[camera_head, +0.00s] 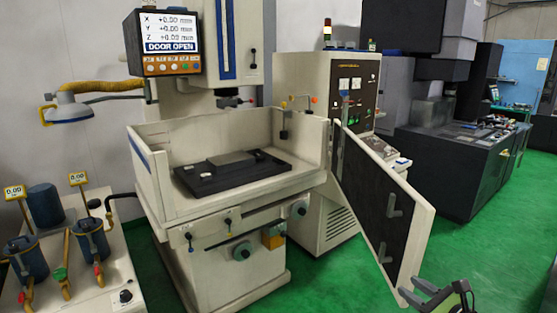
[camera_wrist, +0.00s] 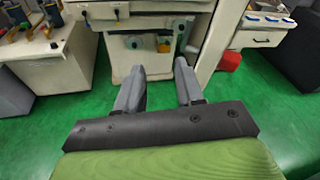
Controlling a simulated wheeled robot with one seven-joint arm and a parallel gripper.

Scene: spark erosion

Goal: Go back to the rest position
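My gripper (camera_wrist: 158,80) shows in the wrist view with its two grey fingers apart and nothing between them. It points toward the lower front of the cream spark erosion machine (camera_wrist: 125,60), with green floor below. In the head view my gripper (camera_head: 428,292) is at the bottom right corner, near the low end of the open machine door (camera_head: 415,235); I cannot tell whether it touches the door. The machine (camera_head: 215,265) stands in the middle, with a dark worktable (camera_head: 200,182) and a grey block (camera_head: 232,158) in its tank. Its screen (camera_head: 168,30) reads DOOR OPEN.
The door hangs out over the floor to the right of the machine. A bench (camera_head: 85,290) with blue canisters (camera_head: 27,258) stands at the left. A dark machine (camera_head: 455,165) stands at the back right. Green floor (camera_head: 480,250) is free at the right.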

